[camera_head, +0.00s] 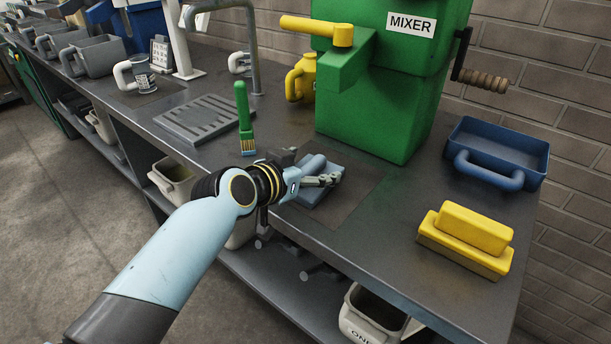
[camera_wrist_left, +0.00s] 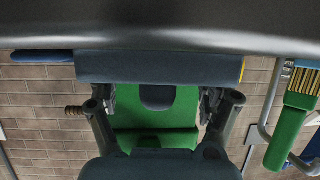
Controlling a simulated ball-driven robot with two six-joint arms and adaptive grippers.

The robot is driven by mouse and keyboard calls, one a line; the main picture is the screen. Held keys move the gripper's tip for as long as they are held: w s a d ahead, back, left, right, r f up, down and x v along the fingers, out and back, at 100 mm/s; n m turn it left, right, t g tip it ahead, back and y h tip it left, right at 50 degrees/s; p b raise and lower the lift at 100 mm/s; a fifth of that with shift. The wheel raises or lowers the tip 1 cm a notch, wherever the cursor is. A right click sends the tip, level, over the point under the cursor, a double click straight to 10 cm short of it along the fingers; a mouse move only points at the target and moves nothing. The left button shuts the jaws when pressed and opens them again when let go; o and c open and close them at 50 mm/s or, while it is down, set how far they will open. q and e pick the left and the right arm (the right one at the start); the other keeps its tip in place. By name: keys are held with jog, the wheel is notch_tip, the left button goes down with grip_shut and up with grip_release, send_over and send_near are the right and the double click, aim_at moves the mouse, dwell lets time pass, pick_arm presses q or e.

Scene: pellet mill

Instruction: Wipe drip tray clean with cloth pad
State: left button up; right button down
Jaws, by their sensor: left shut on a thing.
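The blue cloth pad (camera_head: 313,196) lies on the worktop in front of the green mixer, over a flat brownish patch (camera_head: 352,203). My left gripper (camera_head: 318,180) is shut on the pad's raised grip and covers part of it. In the left wrist view the pad (camera_wrist_left: 160,68) shows as a dark blue-grey bar, with the left gripper's fingers (camera_wrist_left: 157,100) on either side below it. A grey slotted tray (camera_head: 203,118), probably the drip tray, lies apart, further left on the worktop. My right gripper is not in view.
The green mixer (camera_head: 392,90) stands behind the pad. A blue handled tray (camera_head: 500,143) and a yellow block (camera_head: 470,232) are to the right. The worktop between pad and yellow block is clear.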

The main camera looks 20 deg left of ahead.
aim_at(309, 164)
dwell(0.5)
pick_arm(q)
jog(key=shift+r+p, duration=3.4)
jog(key=shift+r, duration=0.4)
jog(key=shift+f, duration=0.1)
jog(key=o, duration=1.1)
jog(key=shift+c, duration=0.2)
jog(key=c, duration=1.1)
